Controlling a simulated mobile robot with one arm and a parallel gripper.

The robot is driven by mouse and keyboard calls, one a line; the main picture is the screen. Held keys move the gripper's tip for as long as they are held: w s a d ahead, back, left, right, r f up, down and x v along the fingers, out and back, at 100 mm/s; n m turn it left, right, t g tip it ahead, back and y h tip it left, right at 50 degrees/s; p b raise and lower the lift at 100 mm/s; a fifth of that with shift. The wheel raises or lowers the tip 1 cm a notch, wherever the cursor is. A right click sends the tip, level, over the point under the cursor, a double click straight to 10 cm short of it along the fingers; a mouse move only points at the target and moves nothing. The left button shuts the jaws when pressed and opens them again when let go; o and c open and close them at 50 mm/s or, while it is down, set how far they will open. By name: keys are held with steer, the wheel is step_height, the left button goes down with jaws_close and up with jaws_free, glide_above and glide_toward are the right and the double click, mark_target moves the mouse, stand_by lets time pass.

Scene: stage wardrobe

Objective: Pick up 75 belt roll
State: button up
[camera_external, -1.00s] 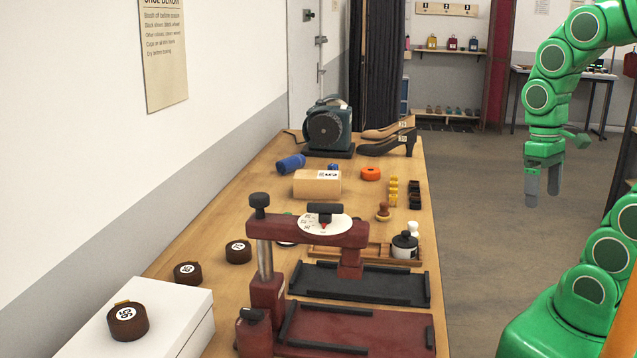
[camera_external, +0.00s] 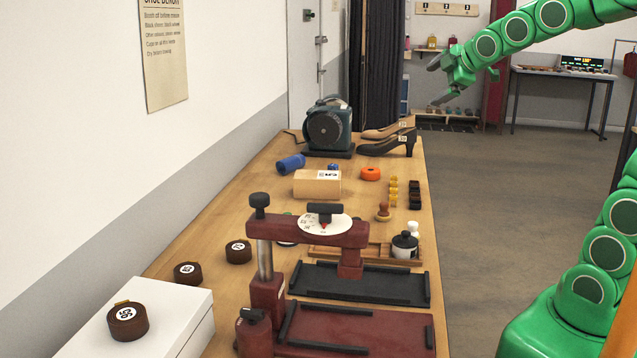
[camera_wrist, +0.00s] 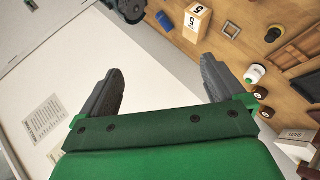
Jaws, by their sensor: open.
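Three dark brown belt rolls with white number labels are at the left. The farthest roll (camera_external: 238,252) on the bench has a label that looks like 75, though small. A second roll (camera_external: 187,273) lies nearer, and a third roll (camera_external: 127,321), apparently 95, sits on a white box (camera_external: 150,345). Two small brown rolls also show at the right of the wrist view (camera_wrist: 261,93); their numbers are unreadable there. My gripper (camera_external: 436,84) is open and empty, raised beyond the bench's far right end, well away from the rolls. Its fingers spread apart in the wrist view (camera_wrist: 162,85).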

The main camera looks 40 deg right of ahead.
steer(key=w+a+f+n+t, duration=0.1)
steer(key=w+a+n, duration=0.2)
steer(key=w+n, duration=0.15)
steer(key=w+a+n+t, duration=0.1)
steer(key=w+a+n, duration=0.15)
steer(key=w, duration=0.35)
steer(key=n+g+y, duration=0.4)
steer(key=n+y, duration=0.6)
steer(key=n, duration=1.5)
glide_above(242, 246)
steer(key=s+d, duration=0.4)
step_height(242, 246, down, 26)
steer(key=shift+d+f, duration=0.2)
steer(key=shift+f, duration=3.75)
steer(key=shift+w+a+f, duration=0.35)
steer(key=shift+a+f, duration=0.05)
steer(key=shift+a, duration=0.1)
steer(key=shift+y, duration=0.3)
steer(key=shift+x, duration=3.05)
